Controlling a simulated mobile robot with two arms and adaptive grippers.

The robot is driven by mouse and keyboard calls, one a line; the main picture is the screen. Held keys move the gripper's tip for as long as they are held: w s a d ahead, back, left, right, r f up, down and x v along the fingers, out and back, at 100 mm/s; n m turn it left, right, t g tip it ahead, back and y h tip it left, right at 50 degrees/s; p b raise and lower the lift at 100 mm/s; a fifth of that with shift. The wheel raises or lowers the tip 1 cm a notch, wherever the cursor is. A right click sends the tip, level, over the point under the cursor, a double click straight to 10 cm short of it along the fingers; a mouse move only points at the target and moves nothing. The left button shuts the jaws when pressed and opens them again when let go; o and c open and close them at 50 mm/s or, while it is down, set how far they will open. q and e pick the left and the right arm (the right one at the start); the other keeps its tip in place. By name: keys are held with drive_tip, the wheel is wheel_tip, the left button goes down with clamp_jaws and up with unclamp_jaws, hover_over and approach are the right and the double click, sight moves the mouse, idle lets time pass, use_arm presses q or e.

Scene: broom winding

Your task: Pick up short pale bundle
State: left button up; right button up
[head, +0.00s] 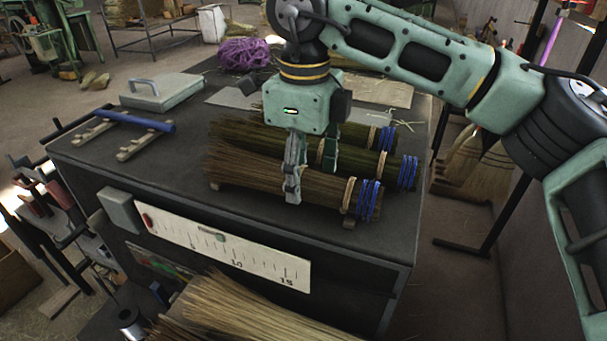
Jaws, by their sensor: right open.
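Several bristle bundles lie side by side on the dark bench top (120,165). The nearest bundle (250,170) is light brown, the palest of those on the bench, with a tan band and blue bands at its right end. A darker green bundle (360,162) lies behind it, and another (355,134) farther back. My right gripper (311,183) points down, open, over the nearest bundle. One finger shows in front of this bundle and the other toward its far side; contact cannot be told. My left gripper is not in view.
A longer pale bundle (250,315) lies below the bench's front, beneath a white ruler plate (225,240). A blue bar (140,121) on wooden rests and a grey box (162,92) stand at the left. Purple twine (243,54) lies behind. The bench's front left is clear.

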drive_tip(key=shift+w+a+f, duration=0.15)
drive_tip(key=shift+w+f, duration=0.1)
drive_tip(key=shift+f, duration=0.35)
drive_tip(key=shift+w+a+f, duration=0.15)
drive_tip(key=shift+w+f, duration=0.05)
drive_tip(key=shift+f, duration=0.35)
drive_tip(key=shift+s+d, duration=0.15)
drive_tip(key=shift+c, duration=1.1)
drive_tip(key=shift+f, duration=0.1)
drive_tip(key=c, duration=0.6)
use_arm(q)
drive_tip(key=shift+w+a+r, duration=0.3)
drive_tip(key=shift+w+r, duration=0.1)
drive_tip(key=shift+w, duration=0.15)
use_arm(e)
drive_tip(key=c, duration=0.5)
drive_tip(key=shift+o, duration=0.2)
